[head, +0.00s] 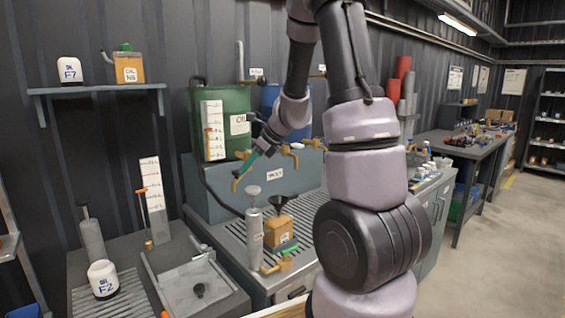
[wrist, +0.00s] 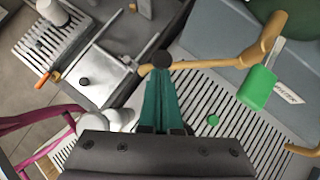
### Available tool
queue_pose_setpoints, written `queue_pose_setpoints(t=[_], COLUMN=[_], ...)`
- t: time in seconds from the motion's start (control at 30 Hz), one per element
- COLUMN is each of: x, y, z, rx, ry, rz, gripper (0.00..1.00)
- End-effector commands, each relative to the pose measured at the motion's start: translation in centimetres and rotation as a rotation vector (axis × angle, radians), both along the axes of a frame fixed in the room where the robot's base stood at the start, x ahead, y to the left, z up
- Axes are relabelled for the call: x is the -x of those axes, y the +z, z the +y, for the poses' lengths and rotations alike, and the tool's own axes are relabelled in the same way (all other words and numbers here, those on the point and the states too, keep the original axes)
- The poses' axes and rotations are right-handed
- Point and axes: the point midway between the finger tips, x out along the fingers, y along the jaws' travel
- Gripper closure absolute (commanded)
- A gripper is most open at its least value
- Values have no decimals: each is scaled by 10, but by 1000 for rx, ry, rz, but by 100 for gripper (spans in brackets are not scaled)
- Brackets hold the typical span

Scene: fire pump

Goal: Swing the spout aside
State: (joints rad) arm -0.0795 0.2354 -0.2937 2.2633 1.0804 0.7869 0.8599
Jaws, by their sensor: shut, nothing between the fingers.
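The brass spout (wrist: 215,64) is a bent tube in the wrist view, running left from a tap body with a green lever (wrist: 258,88).
Other brass taps (head: 290,153) stand to the right. A white jar (head: 102,279) is on the left bench.

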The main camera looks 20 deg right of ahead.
Motion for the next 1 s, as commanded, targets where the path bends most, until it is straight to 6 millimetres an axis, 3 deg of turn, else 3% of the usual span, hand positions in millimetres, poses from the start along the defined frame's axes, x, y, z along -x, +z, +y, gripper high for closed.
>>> queue_pose_setpoints(t=[0.1,0.37,0.5,1.0], x=[-6,-28,-40,-74], y=[0,-1,0,-1], z=[19,50,65,86], rx=[1,1,2,2], ry=[-99,-91,-197,-227], rz=[1,0,0,0], gripper=[100,100,100,100])
